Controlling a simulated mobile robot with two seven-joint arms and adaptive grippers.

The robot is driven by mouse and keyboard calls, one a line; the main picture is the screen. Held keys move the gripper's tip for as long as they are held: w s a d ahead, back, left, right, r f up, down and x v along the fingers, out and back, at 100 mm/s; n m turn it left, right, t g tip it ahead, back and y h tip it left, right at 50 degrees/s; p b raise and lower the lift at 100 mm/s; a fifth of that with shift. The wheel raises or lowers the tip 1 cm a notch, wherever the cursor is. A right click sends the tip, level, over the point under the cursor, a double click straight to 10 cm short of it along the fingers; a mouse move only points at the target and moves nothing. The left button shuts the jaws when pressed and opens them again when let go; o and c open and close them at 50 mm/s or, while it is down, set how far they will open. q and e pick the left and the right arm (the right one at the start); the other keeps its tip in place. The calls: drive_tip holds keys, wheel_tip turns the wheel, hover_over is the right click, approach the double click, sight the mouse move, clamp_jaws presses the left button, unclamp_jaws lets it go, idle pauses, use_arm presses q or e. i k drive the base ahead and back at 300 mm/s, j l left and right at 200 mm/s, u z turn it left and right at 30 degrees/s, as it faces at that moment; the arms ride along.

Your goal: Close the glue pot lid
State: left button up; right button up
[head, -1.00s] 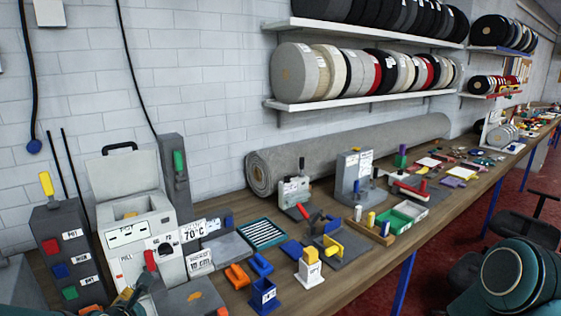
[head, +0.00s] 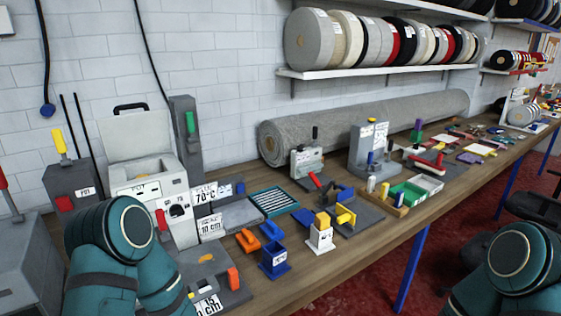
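The glue pot (head: 150,196) is a pale grey box-shaped machine on the left part of the bench, with a dial and labels on its front. Its lid (head: 137,137) stands open, tilted up at the back, with a dark handle on its top edge. The opening below the lid shows a tan inside. My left arm is in front of the pot's lower left part and its gripper cannot be made out. My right arm is at the lower right corner, over the floor side, and its gripper is out of the picture.
A grey box with a yellow-handled lever (head: 60,145) stands left of the pot, and a grey post with a green handle (head: 190,122) right behind it. Blue and orange blocks, a white holder (head: 319,238) and a teal rack (head: 273,202) lie to the right. A rolled rug (head: 340,125) lies along the wall.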

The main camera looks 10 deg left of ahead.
sight(136, 134)
drive_tip(key=u, duration=0.4)
drive_tip(key=l+u, duration=0.15)
drive_tip(key=u, duration=0.25)
drive_tip(key=l+u, duration=0.1)
drive_tip(key=u, duration=0.35)
drive_tip(key=l+u, duration=0.1)
drive_tip(key=u, duration=0.3)
